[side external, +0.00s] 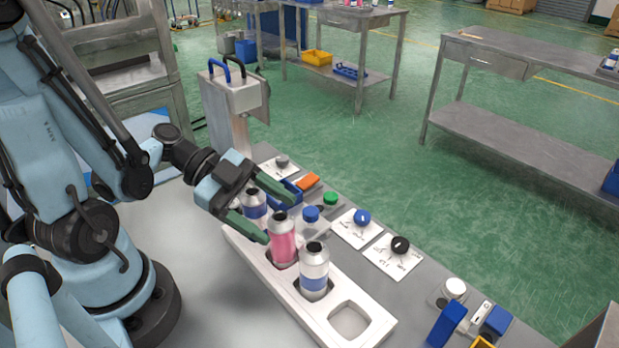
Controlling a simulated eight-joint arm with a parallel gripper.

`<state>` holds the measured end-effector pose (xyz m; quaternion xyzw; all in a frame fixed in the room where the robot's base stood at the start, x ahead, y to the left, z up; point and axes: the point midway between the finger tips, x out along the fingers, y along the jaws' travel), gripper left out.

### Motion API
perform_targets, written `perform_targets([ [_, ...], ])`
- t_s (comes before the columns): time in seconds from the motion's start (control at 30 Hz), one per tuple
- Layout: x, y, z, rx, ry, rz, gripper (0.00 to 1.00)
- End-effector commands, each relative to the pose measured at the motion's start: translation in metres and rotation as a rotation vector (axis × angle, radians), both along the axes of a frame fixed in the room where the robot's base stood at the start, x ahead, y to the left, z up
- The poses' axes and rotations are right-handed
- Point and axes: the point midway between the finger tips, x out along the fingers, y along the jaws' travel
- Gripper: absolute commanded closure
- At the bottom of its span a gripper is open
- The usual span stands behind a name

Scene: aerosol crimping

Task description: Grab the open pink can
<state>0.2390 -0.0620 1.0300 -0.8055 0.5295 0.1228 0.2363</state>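The pink can (282,247) stands upright in a slot of a white rack (268,277) on the table. Its top is dark. My gripper (279,220) has two green fingers, spread apart at the height of the can's upper part. One fingertip is at the left of the can and the other is behind its top. Whether either finger touches the can cannot be told from this view. A white and blue can (314,268) stands in the slot in front of it. Another white and blue can (252,210) stands behind, partly covered by my gripper.
The front rack slot (349,321) is empty. Right of the rack lie white cards with a blue cap (362,217) and a black cap (400,245). A grey crimping device (236,100) with two handles stands behind. Small items and a white-capped jar (454,290) sit front right.

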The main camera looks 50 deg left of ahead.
Motion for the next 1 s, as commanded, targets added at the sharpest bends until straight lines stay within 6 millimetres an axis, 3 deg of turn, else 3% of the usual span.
perform_targets([
  [0.07,0.0000,0.0001,0.0000,0.000,0.000,0.000,0.41],
  [0.43,0.0000,0.0002,0.0000,0.000,0.000,0.000,0.96],
  [1.0,0.0002,0.0004,0.0062,0.000,0.000,0.000,0.97],
])
